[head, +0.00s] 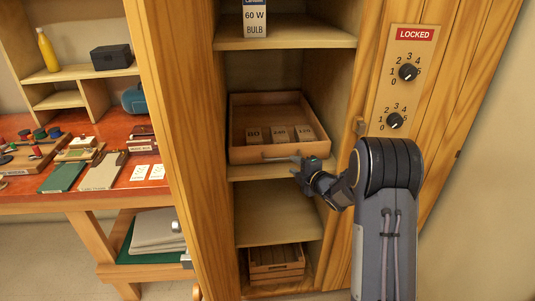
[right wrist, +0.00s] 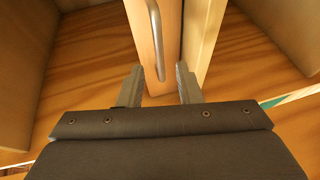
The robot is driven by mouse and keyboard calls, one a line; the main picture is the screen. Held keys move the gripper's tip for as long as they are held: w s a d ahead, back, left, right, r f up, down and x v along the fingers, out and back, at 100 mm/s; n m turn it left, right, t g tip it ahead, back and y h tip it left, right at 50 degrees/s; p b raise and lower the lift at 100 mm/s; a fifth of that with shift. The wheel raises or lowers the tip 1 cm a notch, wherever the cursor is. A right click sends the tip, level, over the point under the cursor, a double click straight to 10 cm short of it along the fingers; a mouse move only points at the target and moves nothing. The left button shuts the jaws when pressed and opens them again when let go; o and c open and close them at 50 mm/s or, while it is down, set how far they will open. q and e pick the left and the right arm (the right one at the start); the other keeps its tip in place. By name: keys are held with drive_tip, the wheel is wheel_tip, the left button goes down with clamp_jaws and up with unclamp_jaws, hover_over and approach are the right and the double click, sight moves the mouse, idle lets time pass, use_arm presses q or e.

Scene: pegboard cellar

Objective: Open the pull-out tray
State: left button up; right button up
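The pull-out tray (head: 240,152) is a shallow wooden box on a middle shelf of the tall cabinet, its front near the shelf's front edge. A metal bar handle (head: 277,158) runs along its front, and labelled blocks (head: 280,134) stand inside. My right gripper (head: 296,166) is at the right end of the handle. In the right wrist view, the right gripper (right wrist: 163,77) is open, with the handle (right wrist: 154,38) just ahead of the gap between its fingers and nothing gripped. I cannot tell whether a finger touches the tray. My left gripper is not in view.
The cabinet's right panel (head: 383,78) bears a LOCKED sign (head: 415,35) and two dials. A bulb box (head: 254,18) stands on the shelf above, a slatted crate (head: 276,262) at the bottom. A cluttered workbench (head: 105,203) is at left. The shelf below the tray is empty.

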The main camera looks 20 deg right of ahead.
sight(284, 159)
drive_tip(key=p+x, duration=0.1)
drive_tip(key=x, duration=0.6)
drive_tip(key=shift+w+p, duration=0.2)
drive_tip(key=shift+p, duration=0.15)
clamp_jaws()
